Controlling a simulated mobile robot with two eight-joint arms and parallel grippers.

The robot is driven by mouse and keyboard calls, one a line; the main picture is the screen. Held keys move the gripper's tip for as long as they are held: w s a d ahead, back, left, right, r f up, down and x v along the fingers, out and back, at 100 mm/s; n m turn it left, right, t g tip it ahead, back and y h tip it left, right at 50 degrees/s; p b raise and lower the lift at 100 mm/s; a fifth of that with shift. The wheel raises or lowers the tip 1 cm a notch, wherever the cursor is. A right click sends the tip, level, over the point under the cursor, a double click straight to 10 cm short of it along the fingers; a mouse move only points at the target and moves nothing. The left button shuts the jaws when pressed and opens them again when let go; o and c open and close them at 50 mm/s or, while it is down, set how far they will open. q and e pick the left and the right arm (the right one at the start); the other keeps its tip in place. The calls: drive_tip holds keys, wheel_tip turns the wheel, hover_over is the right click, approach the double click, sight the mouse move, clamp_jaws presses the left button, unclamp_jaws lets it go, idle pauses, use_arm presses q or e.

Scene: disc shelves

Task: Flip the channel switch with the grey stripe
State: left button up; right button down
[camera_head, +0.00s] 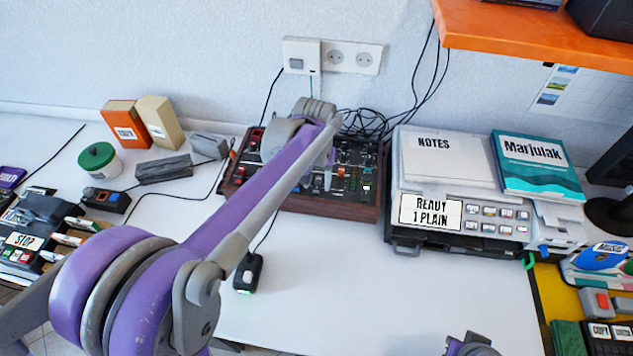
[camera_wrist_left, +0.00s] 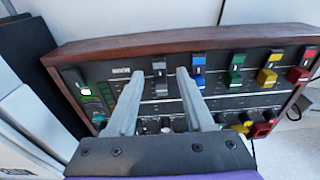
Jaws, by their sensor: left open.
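The mixer panel (camera_head: 283,197) is a dark console in a wooden frame at the back of the desk. In the left wrist view, its upper row has lever switches with coloured caps. The grey switch (camera_wrist_left: 159,67) is at the left of this row, beside the blue switch (camera_wrist_left: 198,62). My left gripper (camera_wrist_left: 160,75) is open, with one finger on each side of the grey switch in the picture. I cannot tell whether the fingers touch it. In the head view, my left arm hides part of the panel.
Green (camera_wrist_left: 237,60), yellow (camera_wrist_left: 268,70) and red (camera_wrist_left: 299,70) switches continue to the right. Black cables (camera_head: 365,123) lie behind the panel. A printer (camera_head: 462,232) stands to its right. The white desk in front (camera_head: 330,290) is mostly clear.

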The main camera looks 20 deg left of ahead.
sight(315, 197)
use_arm(q)
wheel_tip(315, 197, up, 10)
drive_tip(key=s+p, duration=0.1)
use_arm(e)
drive_tip(key=shift+r, duration=0.85)
use_arm(q)
drive_tip(key=shift+d+f, duration=0.1)
drive_tip(key=shift+f, duration=0.05)
drive_tip(key=s+d+f+m+t+p, duration=0.1)
drive_tip(key=s+p, duration=0.3)
drive_tip(key=s, duration=0.6)
drive_tip(key=s+d+m+t+p, duration=0.2)
drive_tip(key=s+p, duration=0.3)
drive_tip(key=s, duration=0.4)
drive_tip(key=shift+s+d+f+t, duration=0.35)
drive_tip(key=shift+d+t, duration=0.1)
drive_tip(key=shift+t, duration=0.15)
use_arm(e)
wheel_tip(315, 197, up, 10)
drive_tip(key=w, duration=0.2)
drive_tip(key=shift+t, duration=0.3)
